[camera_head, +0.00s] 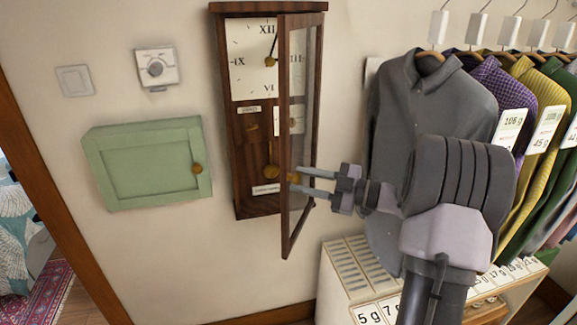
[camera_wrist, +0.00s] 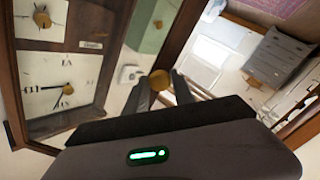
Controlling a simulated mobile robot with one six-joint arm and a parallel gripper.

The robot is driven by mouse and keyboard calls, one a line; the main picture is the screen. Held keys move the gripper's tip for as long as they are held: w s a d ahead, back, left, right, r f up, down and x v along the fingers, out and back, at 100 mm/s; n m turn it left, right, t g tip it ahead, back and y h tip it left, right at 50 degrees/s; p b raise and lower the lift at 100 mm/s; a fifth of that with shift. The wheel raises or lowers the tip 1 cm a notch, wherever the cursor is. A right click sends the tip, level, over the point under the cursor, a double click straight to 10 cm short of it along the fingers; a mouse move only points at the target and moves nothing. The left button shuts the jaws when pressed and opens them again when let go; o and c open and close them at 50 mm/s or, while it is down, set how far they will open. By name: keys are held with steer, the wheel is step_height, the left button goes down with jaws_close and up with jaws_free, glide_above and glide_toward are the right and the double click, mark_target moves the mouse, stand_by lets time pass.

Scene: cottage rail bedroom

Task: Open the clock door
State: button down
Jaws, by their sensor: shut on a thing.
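The wall clock (camera_head: 246,209) has a dark wood case with a white dial and a pendulum. Its glazed clock door (camera_head: 284,235) stands swung out from the case on the right side, partly open. My gripper (camera_head: 297,181) is at the door's free edge, its fingers around the small brass knob (camera_head: 293,177). In the wrist view the knob (camera_wrist: 160,80) sits between the two fingertips of my gripper (camera_wrist: 162,86). The clock case (camera_wrist: 58,62) shows at the left of the wrist view, with the dial tilted.
A green wall cabinet (camera_head: 148,165) with its own knob is left of the clock. A thermostat (camera_head: 156,68) and a switch (camera_head: 74,81) are above it. Shirts on hangers (camera_head: 430,95) and a white weight-labelled box (camera_head: 345,280) stand at the right, close behind my arm.

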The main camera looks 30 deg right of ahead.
steer(key=shift+s+d+n+g+y+p, duration=0.6)
steer(key=shift+s+d+y+p, duration=0.2)
steer(key=shift+s+d+p, duration=0.25)
steer(key=shift+w, duration=0.1)
steer(key=c, duration=1.1)
jaws_free()
steer(key=shift+o, duration=0.2)
steer(key=shift+r, duration=0.1)
steer(key=s+a+r+p, duration=0.1)
steer(key=s+a+r, duration=0.1)
steer(key=s, duration=0.5)
steer(key=s+a+r+p, duration=0.1)
steer(key=s+a+r, duration=0.1)
steer(key=s+a, duration=0.3)
steer(key=shift+s+r, duration=0.4)
steer(key=shift+s, duration=0.75)
